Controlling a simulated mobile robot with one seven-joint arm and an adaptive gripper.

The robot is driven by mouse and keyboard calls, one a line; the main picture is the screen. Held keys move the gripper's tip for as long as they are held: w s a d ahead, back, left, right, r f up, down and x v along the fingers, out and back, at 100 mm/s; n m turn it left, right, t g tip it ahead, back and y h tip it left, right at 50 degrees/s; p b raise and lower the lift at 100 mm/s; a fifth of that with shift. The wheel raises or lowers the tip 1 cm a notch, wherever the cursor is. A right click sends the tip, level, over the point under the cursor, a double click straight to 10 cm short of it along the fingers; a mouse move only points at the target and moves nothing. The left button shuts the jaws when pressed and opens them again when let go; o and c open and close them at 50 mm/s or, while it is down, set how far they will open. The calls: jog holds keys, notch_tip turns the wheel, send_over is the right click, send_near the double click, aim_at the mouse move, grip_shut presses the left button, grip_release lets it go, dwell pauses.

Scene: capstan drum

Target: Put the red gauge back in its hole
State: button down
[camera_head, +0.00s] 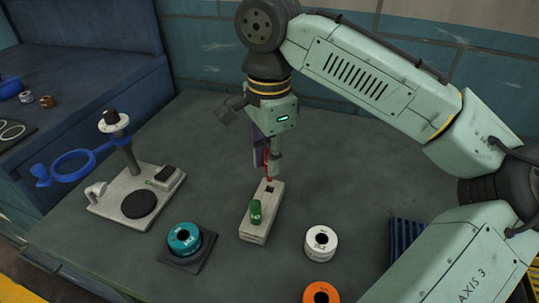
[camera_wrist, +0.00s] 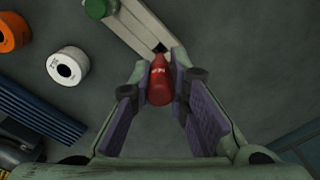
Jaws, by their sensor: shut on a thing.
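My gripper (camera_wrist: 161,80) is shut on the red gauge (camera_wrist: 159,84), which sits between the purple pads in the wrist view. In the head view only a thin red strip of the gauge (camera_head: 266,158) shows beside the fingers. The pale gauge block (camera_head: 257,226) lies on the table below. A green gauge (camera_head: 256,210) stands in its near end. A dark square hole (camera_head: 269,188) is open at its far end, just below my gripper. In the wrist view the hole (camera_wrist: 161,48) is just beyond the red gauge's tip. Whether the gauge touches the block I cannot tell.
A teal ring (camera_head: 184,239) on a dark pad is left of the block. A white ring (camera_head: 320,243) and an orange ring (camera_head: 321,293) are to the right. A stand with a blue hoop (camera_head: 73,164) is at the left. A blue ribbed tray (camera_head: 407,236) lies right.

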aim_at(270, 180)
jog(key=shift+f, duration=2.4)
dwell(3.3)
jog(key=shift+p, duration=0.45)
jog(key=shift+f+p, duration=0.15)
jog(key=shift+p, duration=0.25)
dwell(1.1)
jog(key=c, duration=1.5)
grip_release()
